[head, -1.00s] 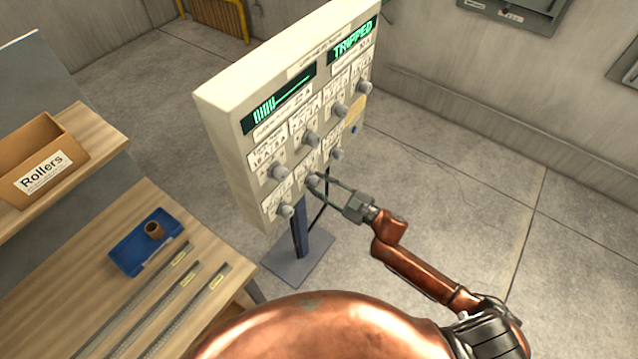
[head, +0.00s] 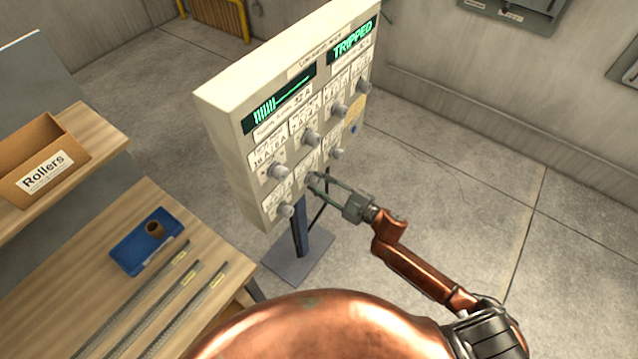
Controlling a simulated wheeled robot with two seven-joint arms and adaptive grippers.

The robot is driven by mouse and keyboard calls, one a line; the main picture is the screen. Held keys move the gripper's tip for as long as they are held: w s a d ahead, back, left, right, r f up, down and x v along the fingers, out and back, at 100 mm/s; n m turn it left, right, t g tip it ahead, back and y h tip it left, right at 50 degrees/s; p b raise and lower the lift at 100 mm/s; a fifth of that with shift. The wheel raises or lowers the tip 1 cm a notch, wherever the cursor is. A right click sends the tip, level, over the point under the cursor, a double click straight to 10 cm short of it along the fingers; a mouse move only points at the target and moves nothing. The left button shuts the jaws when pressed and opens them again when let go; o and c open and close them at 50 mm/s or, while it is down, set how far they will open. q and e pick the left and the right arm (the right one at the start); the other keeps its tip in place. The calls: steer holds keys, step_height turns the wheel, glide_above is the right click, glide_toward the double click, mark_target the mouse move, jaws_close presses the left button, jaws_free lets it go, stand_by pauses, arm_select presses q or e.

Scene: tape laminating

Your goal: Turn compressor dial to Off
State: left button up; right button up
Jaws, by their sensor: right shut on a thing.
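A cream control panel (head: 225,135) stands on a post, with several grey dials on its face. Its right display (head: 353,41) reads TRIPPED in green, and its left display (head: 279,98) shows green bars. My right gripper (head: 316,181) is shut on the dial in the middle of the bottom row, which its fingers largely hide. Other dials show at the bottom left (head: 285,211) and bottom right (head: 338,154). The small labels are too blurred to tell which dial is the compressor's or where it points. My left gripper is out of view.
A wooden workbench (head: 205,330) at the left holds a blue tray (head: 128,263) with a brown roll and several metal strips. A box labelled Rollers (head: 75,150) sits on a shelf. The floor right of the panel is clear.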

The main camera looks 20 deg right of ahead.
steer(key=o, duration=1.2)
steer(key=shift+c, duration=0.2)
steer(key=shift+s, duration=0.15)
steer(key=v, duration=1.2)
